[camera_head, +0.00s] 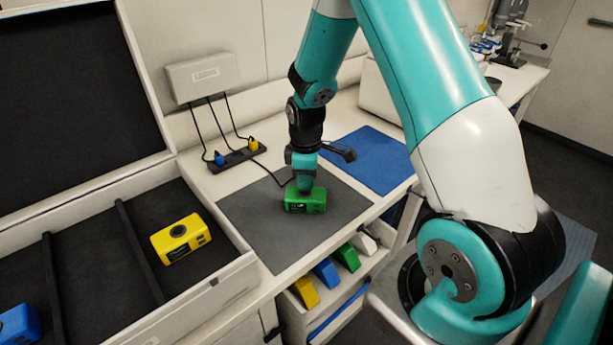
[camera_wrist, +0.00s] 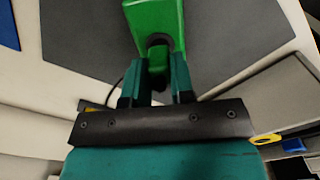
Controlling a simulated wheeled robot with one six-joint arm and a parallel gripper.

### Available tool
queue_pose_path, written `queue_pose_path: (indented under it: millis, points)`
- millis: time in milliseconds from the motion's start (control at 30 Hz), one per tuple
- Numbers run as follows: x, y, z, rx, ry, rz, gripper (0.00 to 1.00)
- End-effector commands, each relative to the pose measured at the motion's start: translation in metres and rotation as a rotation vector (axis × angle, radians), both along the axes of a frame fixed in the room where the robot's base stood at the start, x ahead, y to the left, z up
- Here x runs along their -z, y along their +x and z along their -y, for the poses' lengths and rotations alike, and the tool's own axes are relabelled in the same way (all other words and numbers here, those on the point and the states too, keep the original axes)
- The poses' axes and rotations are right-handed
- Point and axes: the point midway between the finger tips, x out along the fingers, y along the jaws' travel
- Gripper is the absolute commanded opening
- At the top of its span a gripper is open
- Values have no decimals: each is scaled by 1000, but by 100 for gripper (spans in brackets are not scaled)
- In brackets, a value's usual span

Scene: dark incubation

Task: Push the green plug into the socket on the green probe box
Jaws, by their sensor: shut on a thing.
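The green probe box (camera_head: 305,201) lies on the grey mat (camera_head: 262,224) in the head view. In the wrist view the box (camera_wrist: 150,14) is at the top, with its dark round socket (camera_wrist: 177,42) at the near end. My gripper (camera_head: 303,183) is right over the box in the head view. In the wrist view my gripper (camera_wrist: 156,75) is shut on the green plug (camera_wrist: 158,57), which lines up with the socket and overlaps it. I cannot tell how deep the plug sits. The plug is hidden in the head view.
A dark holder (camera_head: 238,160) with blue and yellow plugs stands behind the mat, cables rising to a white wall box (camera_head: 202,76). A yellow probe box (camera_head: 180,238) and a blue one (camera_head: 20,325) lie in the open case at left. A blue mat (camera_head: 368,160) is bare at right.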

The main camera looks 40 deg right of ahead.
Motion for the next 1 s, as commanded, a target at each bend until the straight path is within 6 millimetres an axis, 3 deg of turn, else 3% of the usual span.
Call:
queue_pose_path:
  millis: [533,567,700,1000]
  points:
    - [12,0,0,0,0,0,2]
    - [12,0,0,0,0,0,25]
    - [11,0,0,0,0,0,52]
    - [9,0,0,0,0,1,52]
